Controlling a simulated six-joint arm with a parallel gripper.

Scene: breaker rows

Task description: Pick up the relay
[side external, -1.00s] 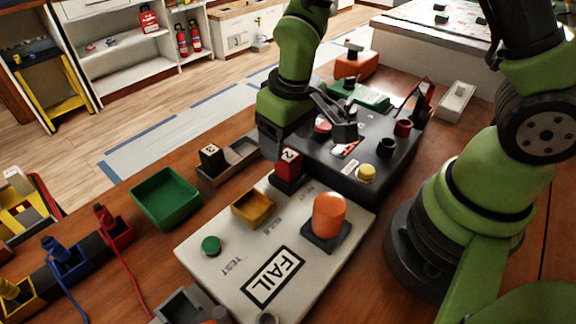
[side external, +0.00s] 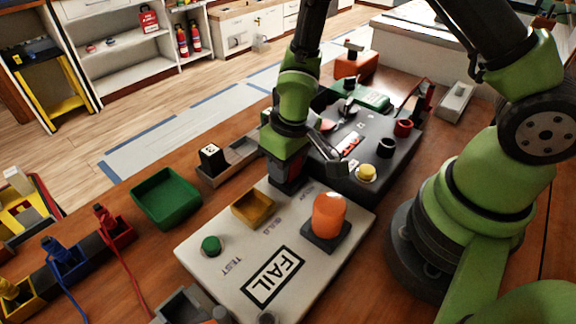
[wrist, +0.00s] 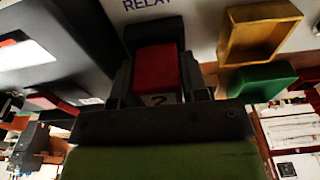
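The relay (wrist: 157,72), a red block with a white face marked 2, stands at a dark socket (wrist: 155,32) beside the printed word RELAY in the wrist view. My gripper (wrist: 158,82) has one finger on each side of it. I cannot tell whether the fingers press on the block or leave a thin gap. In the side view my gripper (side external: 286,170) is low over the edge of the pale test board (side external: 215,265) and hides nearly all of the relay.
A dark panel (side external: 370,185) with a yellow button lies just behind my gripper. An orange knob (side external: 329,210), a yellow tray (side external: 253,206) and a green button (side external: 211,245) are on the board. A green bin (side external: 166,198) and a block marked 3 (side external: 212,158) stand to the left.

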